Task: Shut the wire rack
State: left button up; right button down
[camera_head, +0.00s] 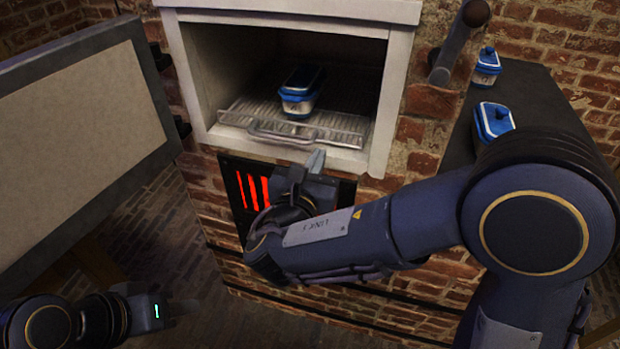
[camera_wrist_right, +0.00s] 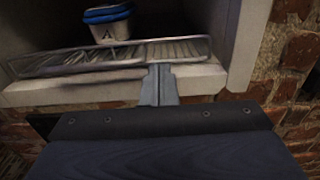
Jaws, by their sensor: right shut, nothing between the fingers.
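The wire rack (camera_head: 340,122) lies inside the white-framed oven opening, with its front handle (camera_head: 282,136) at the sill. A white jar with a blue lid (camera_head: 300,92) stands on it. My right gripper (camera_head: 316,160) is shut and empty, just below and in front of the rack's front edge. In the right wrist view my fingers (camera_wrist_right: 159,86) reach up to the front of the rack (camera_wrist_right: 180,50); I cannot tell whether they touch it. The jar also shows there (camera_wrist_right: 108,22). My left gripper (camera_head: 165,312) is low at the bottom left, away from the rack; its fingers are dark and unclear.
The oven door (camera_head: 80,150) stands open on the left. Two blue-lidded jars (camera_head: 493,120) (camera_head: 487,66) stand on a dark counter (camera_head: 540,105) at the right. Red glowing slots (camera_head: 258,190) show below the opening. A dark handle (camera_head: 455,45) sticks out from the brick wall.

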aim_at(328, 135)
jog(key=shift+x, duration=2.4)
jog(key=x, duration=0.5)
jog(key=shift+d+r, duration=0.1)
jog(key=shift+r, duration=0.05)
jog(key=shift+s, duration=0.15)
